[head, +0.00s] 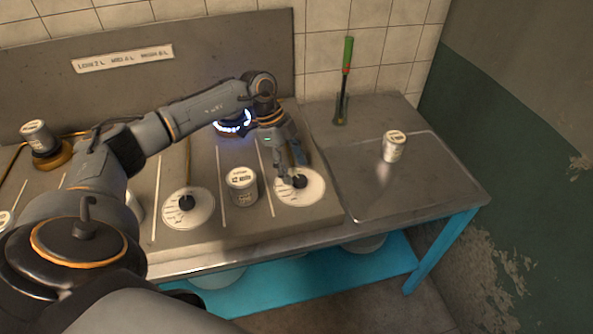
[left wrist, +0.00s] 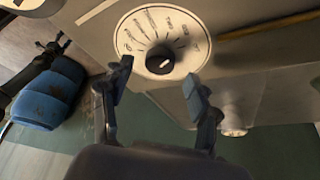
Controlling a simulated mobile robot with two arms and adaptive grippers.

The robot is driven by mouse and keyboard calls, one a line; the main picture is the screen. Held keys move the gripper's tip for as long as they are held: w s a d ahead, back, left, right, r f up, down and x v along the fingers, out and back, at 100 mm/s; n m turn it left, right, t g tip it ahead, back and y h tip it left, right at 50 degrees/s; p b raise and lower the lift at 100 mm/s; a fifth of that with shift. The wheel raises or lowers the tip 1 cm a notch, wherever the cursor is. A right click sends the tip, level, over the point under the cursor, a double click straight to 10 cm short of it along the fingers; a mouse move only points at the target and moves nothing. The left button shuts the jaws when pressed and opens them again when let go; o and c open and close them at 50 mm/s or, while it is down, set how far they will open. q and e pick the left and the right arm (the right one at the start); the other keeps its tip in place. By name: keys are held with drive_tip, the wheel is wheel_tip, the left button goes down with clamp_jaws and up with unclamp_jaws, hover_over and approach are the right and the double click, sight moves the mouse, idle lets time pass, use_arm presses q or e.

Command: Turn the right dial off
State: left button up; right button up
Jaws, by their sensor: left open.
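The right dial (head: 312,188) is a white marked disc with a black knob, on the front of the metal counter. In the left wrist view the disc (left wrist: 133,33) carries printed marks around its black knob (left wrist: 160,60), which has a pale pointer line. My left gripper (head: 292,172) is open just above the right dial. In the left wrist view its two fingers (left wrist: 158,74) are spread on either side of the lower part of the disc, with the knob between and beyond their tips. Contact with the knob cannot be told. My right gripper is not in view.
A blue-white flame ring (head: 233,126) glows behind my left wrist. A labelled can (head: 242,188) stands left of the right dial, beside the left dial (head: 178,215). Another can (head: 394,147) stands on the right tray (head: 440,175). A green-handled tool (head: 347,60) stands at the back.

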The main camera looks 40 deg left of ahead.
sight(300, 180)
use_arm(q)
drive_tip(key=shift+d+f, duration=0.25)
drive_tip(key=shift+f, duration=0.3)
drive_tip(key=shift+d+f, duration=0.15)
drive_tip(key=shift+f, duration=0.2)
drive_tip(key=shift+d+f, duration=0.1)
drive_tip(key=shift+f, duration=0.2)
drive_tip(key=shift+c, duration=0.9)
drive_tip(key=c, duration=1)
drive_tip(key=shift+w+m+g+p, duration=0.2)
drive_tip(key=shift+m+g+p, duration=0.2)
drive_tip(key=shift+m, duration=0.6)
drive_tip(key=m+g, duration=0.1)
drive_tip(key=m, duration=0.2)
drive_tip(key=shift+w, duration=0.1)
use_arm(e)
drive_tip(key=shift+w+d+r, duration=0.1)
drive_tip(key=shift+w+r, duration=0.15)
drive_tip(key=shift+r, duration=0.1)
